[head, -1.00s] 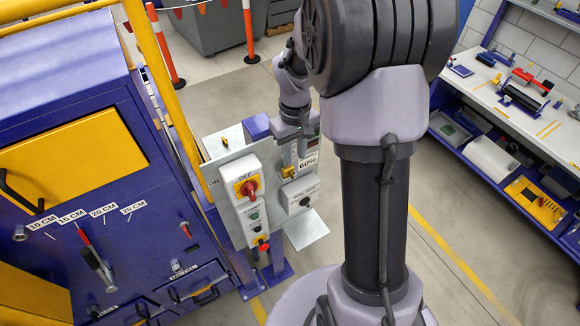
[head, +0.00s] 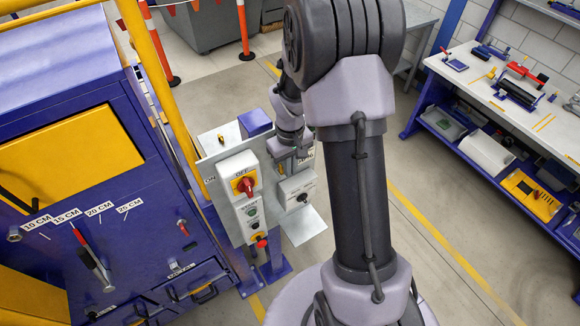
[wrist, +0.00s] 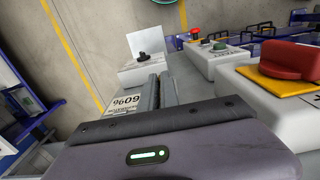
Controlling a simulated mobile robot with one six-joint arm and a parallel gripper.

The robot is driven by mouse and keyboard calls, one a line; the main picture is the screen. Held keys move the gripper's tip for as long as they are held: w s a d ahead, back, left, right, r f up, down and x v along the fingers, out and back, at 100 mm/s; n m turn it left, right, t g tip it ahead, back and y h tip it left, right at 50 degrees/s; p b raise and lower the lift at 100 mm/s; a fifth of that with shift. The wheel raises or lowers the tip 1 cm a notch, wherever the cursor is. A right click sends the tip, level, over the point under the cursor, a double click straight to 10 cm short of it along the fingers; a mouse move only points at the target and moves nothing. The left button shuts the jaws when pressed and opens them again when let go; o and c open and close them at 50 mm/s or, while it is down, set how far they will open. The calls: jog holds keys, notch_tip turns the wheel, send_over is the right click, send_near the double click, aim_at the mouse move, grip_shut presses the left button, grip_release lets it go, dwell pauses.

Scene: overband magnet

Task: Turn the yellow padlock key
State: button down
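I cannot make out the yellow padlock key in either view now; my gripper and wrist cover the panel area beside the 60% label. My gripper (head: 290,163) is at the control panel (head: 209,174), just above the white box with a black knob (head: 297,188). In the wrist view, its two grey fingers (wrist: 159,91) point at the panel and stand close together with a thin dark gap. Whether something thin is between them is hidden. The 60% label (wrist: 126,103) shows upside down just left of the fingers.
A red rotary switch (head: 245,185) on a yellow plate sits left of the gripper, with buttons below it. A small yellow-and-black item (head: 222,139) is at the panel's upper left. The blue machine (head: 60,110) stands left; a workbench (head: 480,75) is far right.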

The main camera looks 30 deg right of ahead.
jog(key=shift+a+h+b, duration=0.15)
jog(key=shift+h+b, duration=0.6)
jog(key=shift+h, duration=0.05)
jog(key=c, duration=1.6)
grip_release()
jog(key=shift+r, duration=0.1)
notch_tip(320, 180, up, 17)
jog(key=a+p, duration=0.2)
jog(key=shift+a, duration=0.2)
